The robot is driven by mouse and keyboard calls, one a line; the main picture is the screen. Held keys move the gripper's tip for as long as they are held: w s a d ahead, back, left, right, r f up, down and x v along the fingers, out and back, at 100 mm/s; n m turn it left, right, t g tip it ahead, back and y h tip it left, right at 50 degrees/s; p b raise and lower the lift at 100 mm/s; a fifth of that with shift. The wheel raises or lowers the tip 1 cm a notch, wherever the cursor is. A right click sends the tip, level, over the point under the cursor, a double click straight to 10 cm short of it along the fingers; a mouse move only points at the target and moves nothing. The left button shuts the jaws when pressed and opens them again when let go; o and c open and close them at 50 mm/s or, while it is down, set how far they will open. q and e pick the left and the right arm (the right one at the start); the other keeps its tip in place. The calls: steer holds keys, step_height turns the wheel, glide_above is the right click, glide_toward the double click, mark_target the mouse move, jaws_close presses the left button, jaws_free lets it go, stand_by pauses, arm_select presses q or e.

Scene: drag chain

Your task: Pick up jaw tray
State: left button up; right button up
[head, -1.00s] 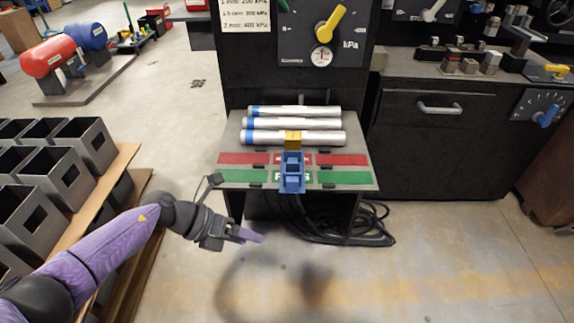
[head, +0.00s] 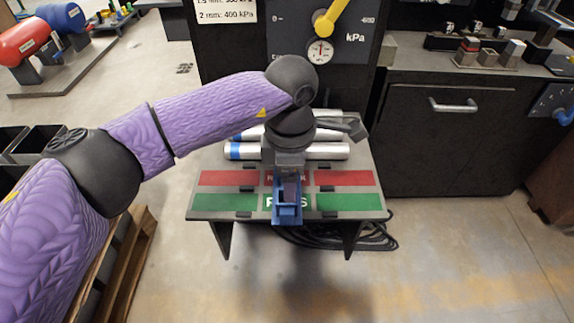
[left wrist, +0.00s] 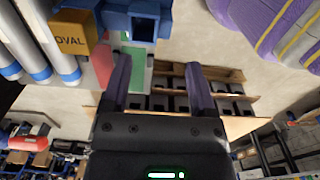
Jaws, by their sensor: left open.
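A blue tray (head: 287,214) stands at the front middle of the small dark table (head: 208,201). It also shows at the top of the left wrist view (left wrist: 143,29), with a yellow block marked "OVAL" (left wrist: 73,35) beside it. My left gripper (head: 290,188) is over the tray, pointing down, and hides its rear part and the yellow block in the head view. In the left wrist view the two purple fingers (left wrist: 160,75) are apart with nothing between them. The tray lies beyond the left fingertip there; I cannot tell whether they touch. My right gripper is not in view.
Silver tubes with blue bands (head: 240,151) lie behind the tray, partly hidden by my arm. Red and green panels (head: 345,203) flank the tray. A black machine with a gauge (head: 320,52) stands behind.

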mark_target(287, 210)
arm_select(q)
steer(key=shift+w+d+f, duration=0.15)
steer(key=shift+f, duration=0.2)
steer(key=f+b, duration=0.2)
steer(key=f, duration=0.1)
steer(key=f+b, duration=0.2)
steer(key=f, duration=0.1)
steer(key=f+b, duration=0.2)
steer(key=f, duration=0.1)
steer(key=shift+s+a+f, duration=0.3)
steer(key=shift+s+a, duration=0.05)
steer(key=shift+s, duration=0.05)
steer(key=shift+r, duration=0.2)
steer(key=shift+c, duration=0.5)
jaws_close()
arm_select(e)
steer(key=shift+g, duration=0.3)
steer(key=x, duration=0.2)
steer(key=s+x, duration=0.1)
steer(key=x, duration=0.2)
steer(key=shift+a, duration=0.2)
